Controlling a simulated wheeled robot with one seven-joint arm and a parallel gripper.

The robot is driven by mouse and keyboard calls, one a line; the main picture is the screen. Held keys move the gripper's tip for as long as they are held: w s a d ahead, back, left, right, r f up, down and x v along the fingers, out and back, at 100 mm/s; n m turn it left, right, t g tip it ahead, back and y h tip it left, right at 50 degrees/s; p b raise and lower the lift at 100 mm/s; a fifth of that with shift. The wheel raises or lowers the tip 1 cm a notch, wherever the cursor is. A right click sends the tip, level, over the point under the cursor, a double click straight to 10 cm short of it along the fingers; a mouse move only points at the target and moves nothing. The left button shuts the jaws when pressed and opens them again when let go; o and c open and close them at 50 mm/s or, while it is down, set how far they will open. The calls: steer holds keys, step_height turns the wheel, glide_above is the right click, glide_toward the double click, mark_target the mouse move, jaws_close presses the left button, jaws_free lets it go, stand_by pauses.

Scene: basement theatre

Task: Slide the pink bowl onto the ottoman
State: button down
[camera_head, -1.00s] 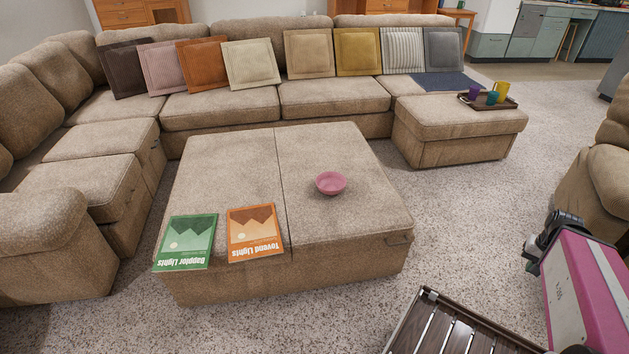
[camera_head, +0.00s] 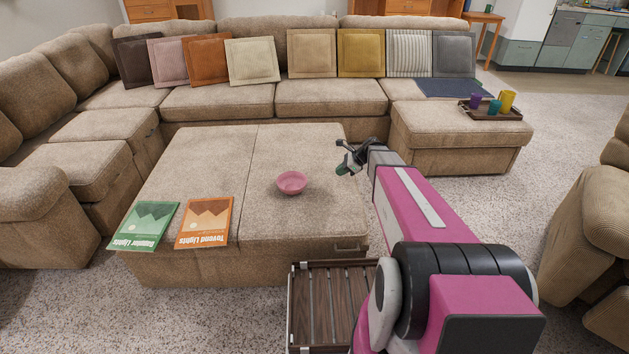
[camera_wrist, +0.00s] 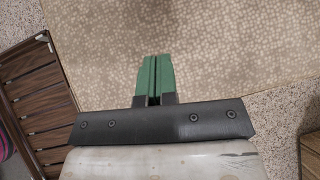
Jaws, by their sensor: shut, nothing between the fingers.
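The pink bowl (camera_head: 291,183) stands upright on the right half of the large beige ottoman (camera_head: 190,165) in the head view. My gripper (camera_head: 343,169), with green fingertips, is to the right of the bowl, near the ottoman's right edge and apart from the bowl. In the wrist view the green fingers (camera_wrist: 155,75) are shut together with nothing between them, over beige fabric (camera_wrist: 220,50). The bowl is not in the wrist view.
A green book (camera_head: 146,226) and an orange book (camera_head: 204,221) lie at the ottoman's front left. A slatted wooden table (camera_head: 318,308) stands close in front. A beige seat block (camera_head: 455,140) at right bears a tray with cups (camera_head: 507,101).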

steer(key=shift+m, duration=0.4)
steer(key=x, duration=0.7)
steer(key=w+x, duration=0.1)
steer(key=x, duration=0.3)
steer(key=shift+w+a+r, duration=0.1)
steer(key=shift+a+r, duration=0.25)
steer(key=shift+w+a+r, duration=0.15)
steer(key=shift+w+a, duration=0.05)
steer(key=shift+a, duration=0.9)
steer(key=shift+w+a, duration=0.1)
steer(key=shift+a, duration=0.6)
steer(key=w+a, duration=0.2)
steer(key=a, duration=1.1)
steer(key=w+a, duration=0.3)
steer(key=a, duration=1)
steer(key=w+a, duration=0.3)
steer(key=a, duration=1.1)
steer(key=shift+w, duration=0.15)
